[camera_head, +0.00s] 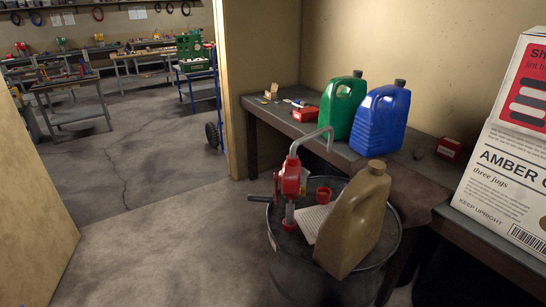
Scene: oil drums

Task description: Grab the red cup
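A small red cup (323,195) stands upright on top of the dark oil drum (285,238). It sits just right of the red hand pump (291,178) and behind a whitish ridged pad or cloth (313,222). A tan jug (352,222) stands on the drum in front and to the right of the cup, close to it. Neither of my grippers shows in the head view.
A bench (262,106) runs behind the drum with a green jug (342,108), a blue jug (379,120) and small red boxes (305,114). A large carton (510,160) stands at right. The pump's grey spout (318,135) arches above the cup. Floor at left is clear.

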